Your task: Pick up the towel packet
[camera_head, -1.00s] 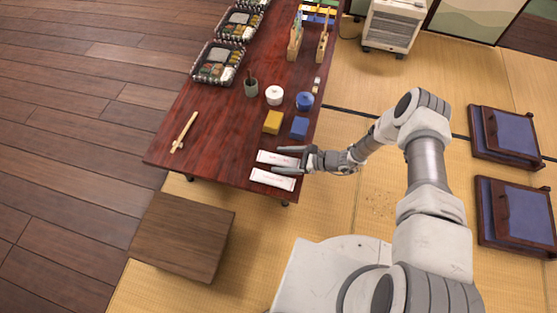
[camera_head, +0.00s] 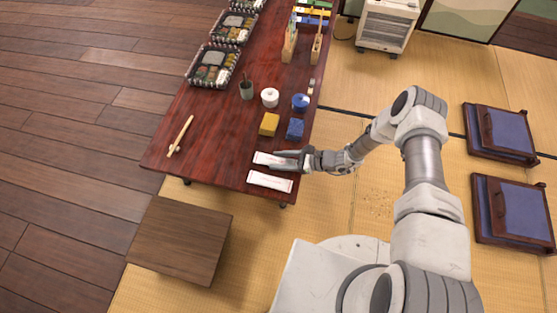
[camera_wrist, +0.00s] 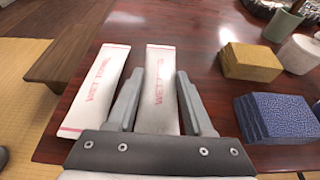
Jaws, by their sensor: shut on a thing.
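Two long white towel packets with red print lie side by side near the table's right front corner. The farther packet (camera_head: 262,158) is between the fingers of my gripper (camera_head: 283,160), which is shut on it. In the wrist view this packet (camera_wrist: 159,62) runs lengthwise between the two grey fingers (camera_wrist: 157,82), and its near end is hidden by the gripper body. I cannot tell any gap between it and the table. The other packet (camera_head: 270,182) lies flat just in front of it; in the wrist view it is to the left (camera_wrist: 97,88), apart from the fingers.
On the dark red table (camera_head: 215,150), a yellow block (camera_head: 269,124) and blue blocks (camera_head: 294,129) stand just beyond the packets. A white pot (camera_head: 270,97), blue pot (camera_head: 300,102) and green cup (camera_head: 246,90) are behind. A wooden stool (camera_head: 180,240) stands in front.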

